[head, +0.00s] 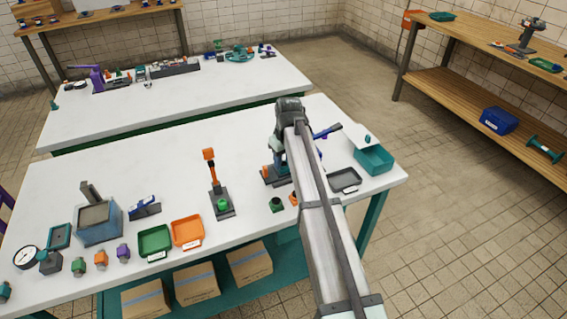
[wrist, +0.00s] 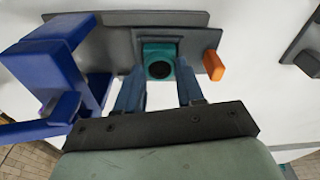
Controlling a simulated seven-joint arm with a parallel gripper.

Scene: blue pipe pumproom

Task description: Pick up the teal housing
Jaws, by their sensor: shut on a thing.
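The teal housing (wrist: 158,50) shows in the wrist view, a small block with a dark round bore facing the camera. It is between the two blue fingers of my gripper (wrist: 160,78), which is shut on it. A dark grey fixture (wrist: 204,42) lies right behind the housing; I cannot tell whether they touch. In the head view my arm covers the gripper and the housing.
A blue upright frame (wrist: 62,62) stands close on the left in the wrist view, and an orange block (wrist: 213,65) is close on the right. In the head view a dark tray (head: 345,180) and a teal bin (head: 374,160) stand right of my arm.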

